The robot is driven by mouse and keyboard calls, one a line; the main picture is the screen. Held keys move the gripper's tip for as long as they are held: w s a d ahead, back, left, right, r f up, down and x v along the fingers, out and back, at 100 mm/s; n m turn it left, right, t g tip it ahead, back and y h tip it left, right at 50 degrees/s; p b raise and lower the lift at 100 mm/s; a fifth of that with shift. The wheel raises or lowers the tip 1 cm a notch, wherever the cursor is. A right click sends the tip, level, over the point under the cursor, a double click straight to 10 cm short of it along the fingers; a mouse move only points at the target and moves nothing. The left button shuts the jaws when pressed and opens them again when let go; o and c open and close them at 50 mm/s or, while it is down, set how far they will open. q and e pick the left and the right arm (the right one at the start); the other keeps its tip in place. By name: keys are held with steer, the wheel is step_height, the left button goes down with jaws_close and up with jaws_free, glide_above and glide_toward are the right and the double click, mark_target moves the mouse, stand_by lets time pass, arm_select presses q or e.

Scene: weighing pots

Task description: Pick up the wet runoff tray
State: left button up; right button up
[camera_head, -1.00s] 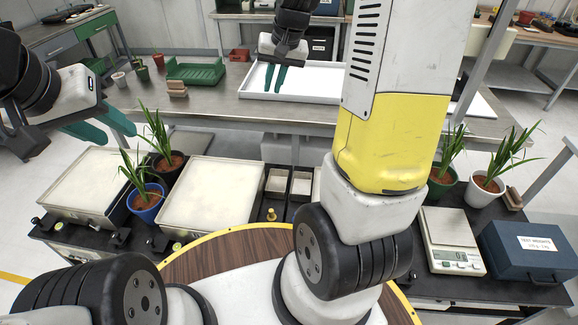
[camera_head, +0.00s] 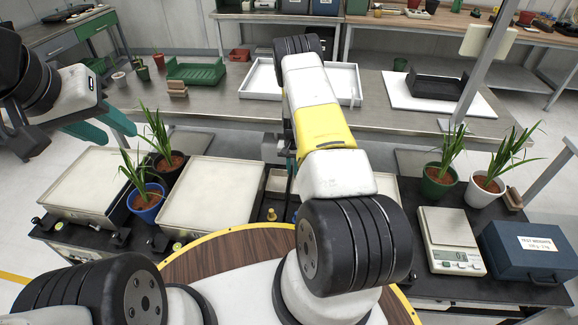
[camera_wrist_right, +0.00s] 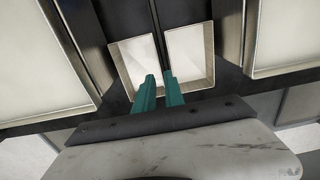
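Several trays are in view and I cannot tell by sight which is the wet runoff tray. Two small white open trays show side by side in the right wrist view, a left one (camera_wrist_right: 140,55) and a right one (camera_wrist_right: 192,48). My right gripper (camera_wrist_right: 160,78) is above them, fingers a narrow gap apart and empty. In the head view the right arm hides most of this gripper; one small tray (camera_head: 276,183) shows beside it. A large white tray (camera_head: 258,78) stands on the far bench, partly behind my arm. My left gripper (camera_head: 112,130) is open and empty at the left.
Two wide pale trays (camera_head: 92,183) (camera_head: 212,192) stand at the left, potted plants (camera_head: 147,203) between them. A scale (camera_head: 452,240) and blue case (camera_head: 531,249) stand at the right. A black tray (camera_head: 438,88) lies on a white mat (camera_head: 400,100) on the far bench.

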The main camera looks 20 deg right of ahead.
step_height(320, 180, down, 8)
steer(key=shift+f, duration=0.2)
jaws_close()
steer(key=shift+w+r, duration=0.1)
steer(key=shift+r, duration=0.1)
stand_by(1.7)
